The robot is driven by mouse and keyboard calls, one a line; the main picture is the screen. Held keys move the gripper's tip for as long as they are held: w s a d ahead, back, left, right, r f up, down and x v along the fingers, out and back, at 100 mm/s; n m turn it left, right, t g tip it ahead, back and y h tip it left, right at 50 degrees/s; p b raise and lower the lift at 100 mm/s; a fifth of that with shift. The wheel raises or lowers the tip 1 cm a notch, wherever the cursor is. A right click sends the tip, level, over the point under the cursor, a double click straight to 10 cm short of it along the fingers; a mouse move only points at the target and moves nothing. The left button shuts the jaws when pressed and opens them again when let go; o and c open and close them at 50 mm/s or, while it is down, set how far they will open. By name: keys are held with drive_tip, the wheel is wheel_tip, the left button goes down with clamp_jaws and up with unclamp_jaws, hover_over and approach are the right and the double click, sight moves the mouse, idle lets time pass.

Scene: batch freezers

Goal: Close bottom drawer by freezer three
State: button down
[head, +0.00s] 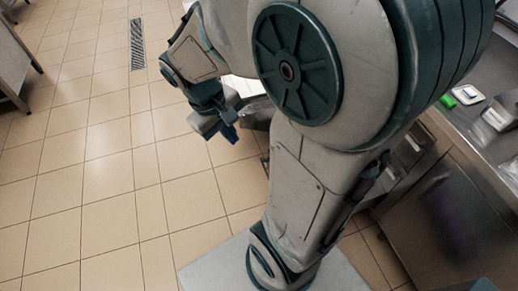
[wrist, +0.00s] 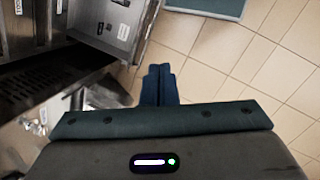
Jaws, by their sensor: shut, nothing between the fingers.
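My gripper (wrist: 158,84) is shut and empty, with its dark blue fingers together above the tiled floor. In the head view, my gripper (head: 231,133) is at the left of my arm. A grey metal drawer front (wrist: 122,32) with a label plate is at the upper left of the wrist view, a little left of the fingertips and apart from them. It seems to jut out from the steel cabinet, but I cannot tell which drawer level it is. In the head view, a pale open drawer or box (head: 258,112) is behind my gripper, mostly hidden by my arm.
A steel counter (head: 460,125) with a green item (head: 447,101) and a small white tray (head: 468,94) runs along the right. The tiled floor (head: 110,190) is open to the left, with a drain grate (head: 137,44).

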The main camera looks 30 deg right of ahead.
drive_tip(key=w+d+f+n+g+h+b, duration=0.1)
drive_tip(key=w+d+f+n+h+b, duration=0.25)
drive_tip(key=f+b, duration=1.15)
drive_tip(key=d+f+n+g+h+b, duration=0.15)
drive_tip(key=f+n+h+b, duration=0.4)
drive_tip(key=f, duration=1.95)
drive_tip(key=w+d+f+n+h+b, duration=0.3)
drive_tip(key=f+h+b, duration=0.45)
drive_tip(key=f, duration=1.25)
drive_tip(key=s+d+b, duration=0.1)
drive_tip(key=d, duration=0.3)
drive_tip(key=s+d+y+b, duration=0.1)
drive_tip(key=d+b, duration=0.1)
drive_tip(key=d, duration=0.2)
drive_tip(key=s+d+y+b, duration=0.1)
drive_tip(key=s+d+b, duration=0.1)
drive_tip(key=d, duration=0.2)
drive_tip(key=shift+f+n, duration=0.1)
drive_tip(key=shift+n, duration=0.3)
drive_tip(key=shift+d, duration=0.4)
drive_tip(key=shift+d, duration=0.15)
